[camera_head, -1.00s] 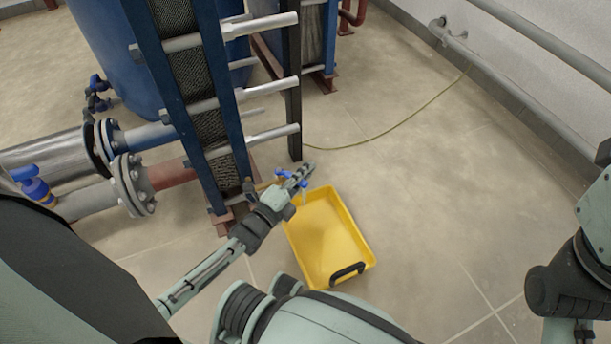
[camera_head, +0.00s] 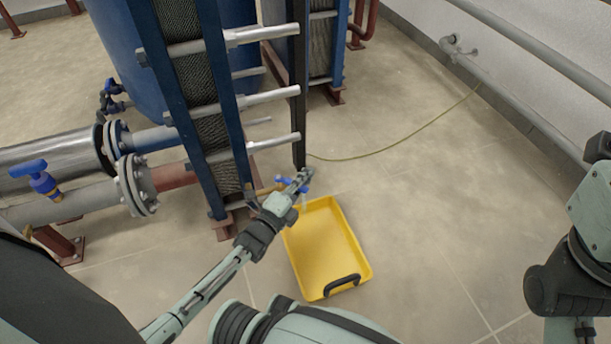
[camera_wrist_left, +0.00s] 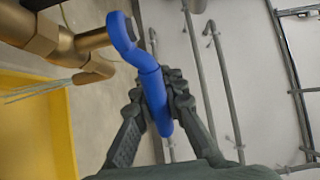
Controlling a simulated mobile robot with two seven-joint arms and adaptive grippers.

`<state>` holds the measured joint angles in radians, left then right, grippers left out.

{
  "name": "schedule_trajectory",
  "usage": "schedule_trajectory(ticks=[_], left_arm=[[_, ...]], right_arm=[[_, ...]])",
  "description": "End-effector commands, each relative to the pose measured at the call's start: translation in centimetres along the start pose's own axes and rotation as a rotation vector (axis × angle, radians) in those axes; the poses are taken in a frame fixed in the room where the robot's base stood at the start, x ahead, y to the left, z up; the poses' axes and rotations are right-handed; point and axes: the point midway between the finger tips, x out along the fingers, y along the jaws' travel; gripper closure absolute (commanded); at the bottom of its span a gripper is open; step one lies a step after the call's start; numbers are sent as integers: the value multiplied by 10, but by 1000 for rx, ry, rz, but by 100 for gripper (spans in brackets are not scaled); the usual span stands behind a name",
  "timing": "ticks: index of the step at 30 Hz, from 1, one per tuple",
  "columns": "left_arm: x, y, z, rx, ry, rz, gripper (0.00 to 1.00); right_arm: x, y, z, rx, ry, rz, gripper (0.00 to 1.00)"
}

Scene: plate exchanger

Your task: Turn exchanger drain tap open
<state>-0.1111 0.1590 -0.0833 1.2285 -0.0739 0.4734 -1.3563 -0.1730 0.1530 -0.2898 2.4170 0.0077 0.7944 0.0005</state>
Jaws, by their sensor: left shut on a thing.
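The drain tap has a brass body (camera_wrist_left: 42,38) and a blue lever handle (camera_wrist_left: 138,55). In the left wrist view my left gripper (camera_wrist_left: 164,95) is shut on the handle, with one finger on each side. In the head view the left gripper (camera_head: 300,182) reaches the tap at the foot of the plate exchanger (camera_head: 205,120) and hides most of it. Thin pale streaks (camera_wrist_left: 38,90), looking like water, leave the brass spout over the yellow tray (camera_head: 322,245). The right gripper is out of view; only part of my right arm shows.
The tray lies on the floor just below the tap. Another blue-handled valve (camera_head: 40,180) sits on the grey pipe at left. Metal rods (camera_head: 265,97) jut from the exchanger above my left arm. A thin yellow-green hose (camera_head: 400,140) crosses the floor; the right floor is clear.

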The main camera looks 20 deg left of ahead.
Motion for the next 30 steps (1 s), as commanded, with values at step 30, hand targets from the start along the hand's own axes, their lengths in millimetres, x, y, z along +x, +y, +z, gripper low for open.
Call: schedule_trajectory(ticks=[30], left_arm=[[-68, 2, 0, 0, -1, 4, 66]], right_arm=[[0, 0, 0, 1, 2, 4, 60]])
